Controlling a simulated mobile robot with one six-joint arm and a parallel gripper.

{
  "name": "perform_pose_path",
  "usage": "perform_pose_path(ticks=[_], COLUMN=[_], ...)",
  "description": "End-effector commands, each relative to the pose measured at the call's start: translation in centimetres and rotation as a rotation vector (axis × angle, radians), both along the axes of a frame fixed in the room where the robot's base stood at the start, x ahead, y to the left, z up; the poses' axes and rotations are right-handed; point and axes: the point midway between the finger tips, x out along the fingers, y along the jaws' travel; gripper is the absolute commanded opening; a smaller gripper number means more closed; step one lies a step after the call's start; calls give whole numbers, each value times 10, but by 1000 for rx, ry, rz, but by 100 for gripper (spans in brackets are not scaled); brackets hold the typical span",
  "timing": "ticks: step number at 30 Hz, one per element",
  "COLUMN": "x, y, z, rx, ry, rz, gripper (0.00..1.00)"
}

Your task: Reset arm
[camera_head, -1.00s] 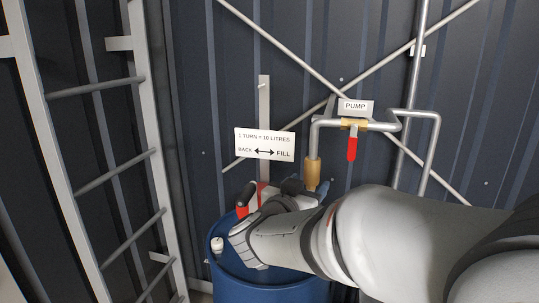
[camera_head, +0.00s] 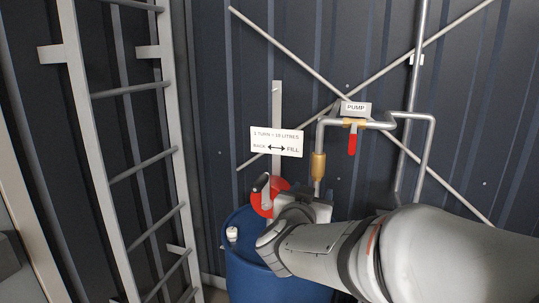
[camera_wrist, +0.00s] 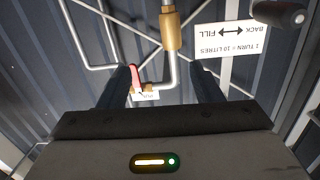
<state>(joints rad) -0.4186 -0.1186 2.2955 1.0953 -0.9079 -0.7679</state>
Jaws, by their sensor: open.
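My gripper (camera_wrist: 162,78) is open and empty; its two dark fingers stand apart in the wrist view, with pipework showing between them. In the head view my gripper (camera_head: 308,203) is partly hidden behind my wrist, above the blue barrel (camera_head: 240,262). The dark handle end also shows at the top right of the wrist view (camera_wrist: 284,14). My fingers appear apart from it.
A red valve lever (camera_head: 352,144) hangs below the PUMP label (camera_head: 356,108) on grey pipework. A brass fitting (camera_head: 318,166) is close above my gripper. A ladder (camera_head: 120,150) stands at left. A white cap (camera_head: 232,234) sits on the barrel.

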Motion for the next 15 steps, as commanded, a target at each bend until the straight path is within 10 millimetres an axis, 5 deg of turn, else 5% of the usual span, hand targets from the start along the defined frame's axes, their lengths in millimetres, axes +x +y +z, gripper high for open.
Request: perform_pose_path(ticks=[8,15], x=[-2,-41], y=[17,30], z=[-13,-56], rx=[66,131], ry=[92,368], rz=[232,481], gripper=[59,59])
